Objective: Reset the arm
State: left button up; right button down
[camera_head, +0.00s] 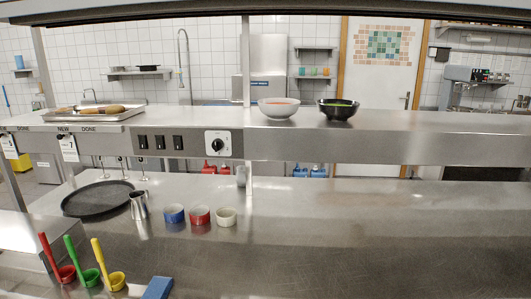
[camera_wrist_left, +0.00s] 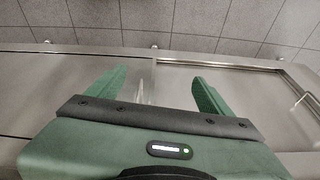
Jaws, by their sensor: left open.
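My left gripper (camera_wrist_left: 158,90) shows in the left wrist view. Its two green fingers are spread wide apart, with nothing between them. Behind the fingers are steel cabinet fronts and a grey tiled floor. Neither gripper nor arm shows in the head view. My right gripper is in no frame.
A steel counter (camera_head: 380,240) holds a black round tray (camera_head: 97,199), a metal jug (camera_head: 139,206), three small bowls (camera_head: 199,216), coloured ladles (camera_head: 91,277) and a blue block (camera_head: 158,288). A raised shelf (camera_head: 410,143) carries two bowls and a tray. The counter's right side is clear.

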pick_arm(q)
notch_tip(320, 180, down, 14)
jog(key=s+a+f+g, duration=0.1)
jog(key=s+f, duration=0.8)
jog(key=f, duration=0.2)
jog(key=s+a+f+g, duration=0.1)
jog(key=s+a+f, duration=0.1)
jog(key=s+f, duration=0.7)
notch_tip(320, 180, down, 3)
jog(key=shift+s+f, duration=0.15)
jog(key=shift+s, duration=0.1)
